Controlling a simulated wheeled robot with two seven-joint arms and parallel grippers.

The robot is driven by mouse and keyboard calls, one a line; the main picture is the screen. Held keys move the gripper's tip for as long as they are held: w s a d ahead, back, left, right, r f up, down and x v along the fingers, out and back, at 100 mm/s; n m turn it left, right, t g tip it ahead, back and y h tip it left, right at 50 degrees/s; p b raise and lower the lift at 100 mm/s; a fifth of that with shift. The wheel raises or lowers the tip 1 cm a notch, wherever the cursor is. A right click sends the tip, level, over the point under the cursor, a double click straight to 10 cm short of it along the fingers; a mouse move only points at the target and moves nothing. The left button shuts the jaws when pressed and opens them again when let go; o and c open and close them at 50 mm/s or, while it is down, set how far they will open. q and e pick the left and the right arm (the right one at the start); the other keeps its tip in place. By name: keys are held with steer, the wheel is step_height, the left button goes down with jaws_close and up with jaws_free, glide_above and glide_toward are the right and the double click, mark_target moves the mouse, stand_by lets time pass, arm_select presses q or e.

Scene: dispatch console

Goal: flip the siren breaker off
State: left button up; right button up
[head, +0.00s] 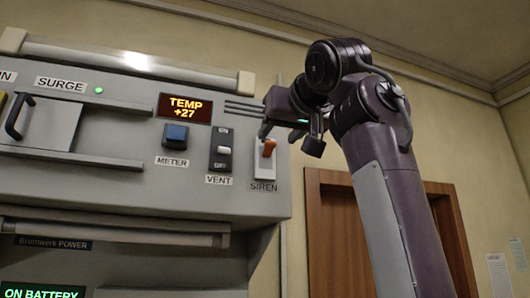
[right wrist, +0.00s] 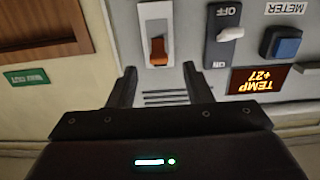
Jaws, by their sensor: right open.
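The siren breaker is a white plate with an orange toggle (head: 268,148) at the right end of the grey console, above the SIREN label. The toggle sits toward the upper part of its plate. In the right wrist view, which is upside down, the orange toggle (right wrist: 158,52) shows just beyond and between the fingertips. My right gripper (head: 290,137) is open and empty, in front of the console's upper right corner and close to the toggle. I cannot tell whether a finger touches it. My left gripper is not in view.
Left of the siren breaker are the VENT switch (head: 222,149), the blue METER button (head: 175,136) and the TEMP display (head: 185,108). A handled drawer or door (head: 40,122) is farther left. A brown wooden door (head: 335,235) stands behind my right arm.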

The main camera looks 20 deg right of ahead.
mark_target(272, 142)
steer(key=w+p, duration=0.2)
steer(key=w, duration=0.1)
steer(key=w+p, duration=0.1)
steer(key=w, duration=0.1)
steer(key=shift+w+r+p, duration=0.15)
steer(key=shift+r+p, duration=0.1)
steer(key=shift+p, duration=0.15)
steer(key=shift+s+r, duration=0.1)
steer(key=shift+s, duration=0.15)
steer(key=shift+c, duration=0.3)
steer(key=shift+s, duration=0.15)
steer(key=shift+c, duration=2.4)
steer(key=c, duration=0.4)
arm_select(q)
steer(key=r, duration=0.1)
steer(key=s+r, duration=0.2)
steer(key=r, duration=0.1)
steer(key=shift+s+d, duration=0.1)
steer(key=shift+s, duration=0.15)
arm_select(e)
steer(key=shift+c, duration=0.2)
